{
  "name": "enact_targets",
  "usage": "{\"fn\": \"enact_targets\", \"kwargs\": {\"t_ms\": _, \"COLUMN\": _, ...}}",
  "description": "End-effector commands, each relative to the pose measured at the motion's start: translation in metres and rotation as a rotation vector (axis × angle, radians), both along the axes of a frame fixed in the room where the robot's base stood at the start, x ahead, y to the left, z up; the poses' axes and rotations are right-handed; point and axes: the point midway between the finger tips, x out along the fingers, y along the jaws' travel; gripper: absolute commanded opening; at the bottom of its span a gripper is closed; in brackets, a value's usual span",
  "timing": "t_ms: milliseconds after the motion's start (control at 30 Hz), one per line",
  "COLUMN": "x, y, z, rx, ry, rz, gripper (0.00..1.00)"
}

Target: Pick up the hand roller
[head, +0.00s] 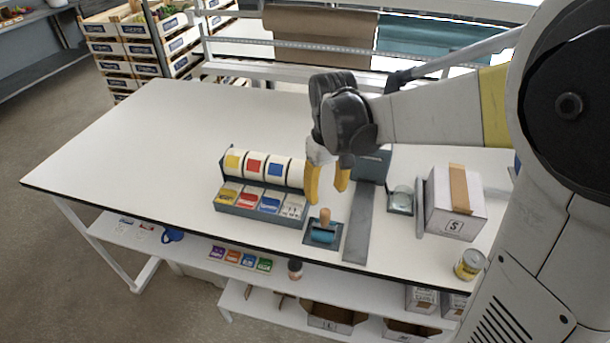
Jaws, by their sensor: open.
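The hand roller (323,229) stands on a small dark square pad (337,243) near the front edge of the white table (130,150). It has a teal roller body and a light wooden handle pointing up. My gripper (327,190) has yellow fingers that point down, apart and with nothing seen between them. It is just above and behind the roller, near the top of the handle. I cannot tell from this view how far the fingertips are from the handle.
Left of the roller is a rack of label rolls (262,168) with coloured boxes before it. Right are a grey strip (358,225), a small glass container (401,200), a taped carton (455,203) and a can (470,264). The table's left half is clear.

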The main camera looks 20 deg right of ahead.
Motion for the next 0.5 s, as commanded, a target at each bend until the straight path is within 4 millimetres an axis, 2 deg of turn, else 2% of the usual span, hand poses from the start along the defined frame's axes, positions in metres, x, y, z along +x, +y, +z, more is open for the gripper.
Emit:
{"fn": "enact_targets", "kwargs": {"t_ms": 67, "x": 0.003, "y": 0.000, "z": -0.005, "rx": 0.000, "ry": 0.012, "rz": 0.005, "gripper": 0.51}}
{"fn": "enact_targets", "kwargs": {"t_ms": 300, "x": 0.003, "y": -0.001, "z": -0.046, "rx": -0.001, "ry": 0.014, "rz": 0.006, "gripper": 0.51}}
{"fn": "enact_targets", "kwargs": {"t_ms": 500, "x": 0.003, "y": -0.001, "z": -0.063, "rx": -0.001, "ry": 0.014, "rz": 0.006, "gripper": 0.51}}
